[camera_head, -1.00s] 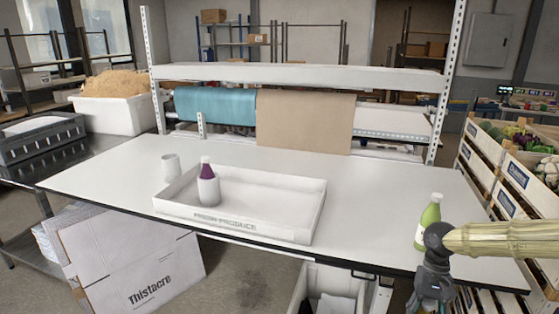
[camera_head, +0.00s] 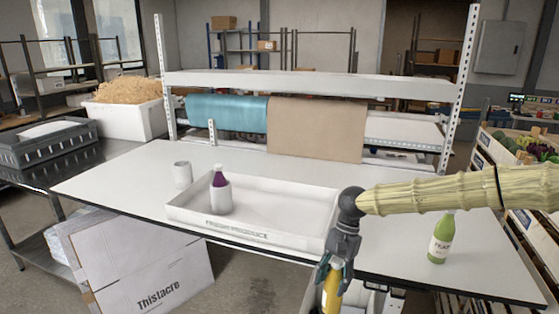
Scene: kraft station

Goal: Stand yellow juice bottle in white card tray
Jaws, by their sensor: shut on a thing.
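My gripper (camera_head: 333,275) hangs at the table's front edge, to the right of the tray, pointing down. It is shut on the yellow juice bottle (camera_head: 330,298), whose lower part is cut off by the bottom of the picture. The white card tray (camera_head: 251,237), marked "FRESH PRODUCE", lies on the table left of my gripper. A bottle with a purple top and white lower part (camera_head: 220,190) stands upright in the tray's left part. The rest of the tray floor looks bare, and my wrist covers its right end.
A white cup (camera_head: 183,174) stands behind the tray's left end. A green bottle (camera_head: 441,238) stands at the table's right side. A shelf rack with teal and brown rolls (camera_head: 316,128) rises at the table's back. A cardboard box (camera_head: 140,265) is below the table.

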